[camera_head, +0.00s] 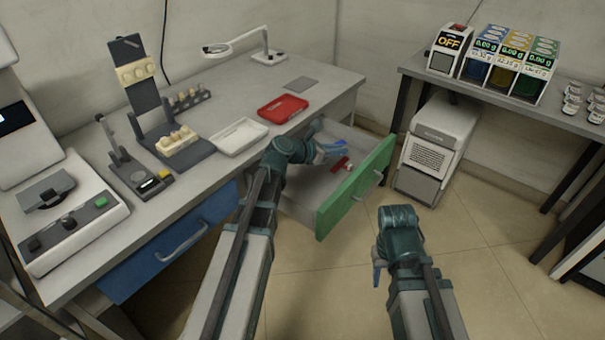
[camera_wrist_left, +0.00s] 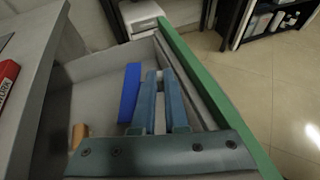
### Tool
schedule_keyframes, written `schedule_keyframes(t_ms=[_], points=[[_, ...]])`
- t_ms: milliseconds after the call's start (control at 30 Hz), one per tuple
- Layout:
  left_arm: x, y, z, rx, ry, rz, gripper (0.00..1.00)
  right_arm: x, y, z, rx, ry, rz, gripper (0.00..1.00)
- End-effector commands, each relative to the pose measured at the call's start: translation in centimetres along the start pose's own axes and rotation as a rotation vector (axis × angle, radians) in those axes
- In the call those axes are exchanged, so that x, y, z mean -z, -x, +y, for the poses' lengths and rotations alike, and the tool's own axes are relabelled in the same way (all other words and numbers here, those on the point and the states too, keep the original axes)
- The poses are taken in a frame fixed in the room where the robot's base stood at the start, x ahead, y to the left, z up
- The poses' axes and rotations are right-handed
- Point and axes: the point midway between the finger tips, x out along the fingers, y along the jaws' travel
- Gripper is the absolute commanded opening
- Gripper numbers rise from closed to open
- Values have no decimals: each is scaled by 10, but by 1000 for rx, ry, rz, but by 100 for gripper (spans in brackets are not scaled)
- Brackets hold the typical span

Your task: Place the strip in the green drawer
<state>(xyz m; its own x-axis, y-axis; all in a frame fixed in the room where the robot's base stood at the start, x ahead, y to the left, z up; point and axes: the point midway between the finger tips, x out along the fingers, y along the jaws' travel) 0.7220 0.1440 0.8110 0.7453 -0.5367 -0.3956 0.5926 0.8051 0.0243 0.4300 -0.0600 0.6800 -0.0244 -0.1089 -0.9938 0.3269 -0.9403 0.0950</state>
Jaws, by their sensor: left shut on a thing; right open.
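The green drawer (camera_head: 352,190) is pulled out under the bench, and its green front also shows in the left wrist view (camera_wrist_left: 212,85). My left gripper (camera_head: 338,152) is inside the drawer's opening. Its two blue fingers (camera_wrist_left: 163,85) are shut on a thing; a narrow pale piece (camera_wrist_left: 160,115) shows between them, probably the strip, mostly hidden. I cannot tell whether it touches the drawer floor. A bright blue piece (camera_wrist_left: 131,92) is left of the fingers. My right gripper (camera_head: 378,275) is open and empty, outside the drawer at the lower right.
A small red item (camera_head: 340,164) shows in the drawer. An orange-brown item (camera_wrist_left: 79,135) is near its bench side. A red tray (camera_head: 283,108) and white tray (camera_head: 240,137) are on the bench. A closed blue drawer (camera_head: 170,245) is at left. A white machine (camera_head: 437,150) stands beyond.

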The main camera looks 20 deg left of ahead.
Motion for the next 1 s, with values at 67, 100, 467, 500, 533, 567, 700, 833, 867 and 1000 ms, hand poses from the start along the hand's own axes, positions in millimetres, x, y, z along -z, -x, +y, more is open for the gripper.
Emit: schedule_keyframes(t_ms=[67,100,467,500,533,567,700,833,867,1000], points=[[14,-13,39,-83,44,-2,0,1,-18,-2,0,0,0,45],[17,-15,53,-118,65,-3,0,1,-21,-2,0,0,0,45],[28,-18,108,-256,141,-12,0,2,-33,-3,0,0,0,45],[28,-18,108,-257,141,-12,0,2,-33,-3,0,0,0,45],[28,-18,108,-257,141,-12,0,2,-33,-3,0,0,0,45],[28,-18,107,-257,141,-12,0,2,-34,-3,0,0,0,45],[38,-22,106,-255,140,-12,0,3,-44,-4,0,0,0,45],[55,-30,106,-254,140,-12,0,4,-62,-6,0,0,0,45],[59,-32,106,-254,140,-12,0,4,-67,-6,0,0,0,45],[79,-40,105,-254,140,-12,0,5,-88,-8,-4,1,0,45]])
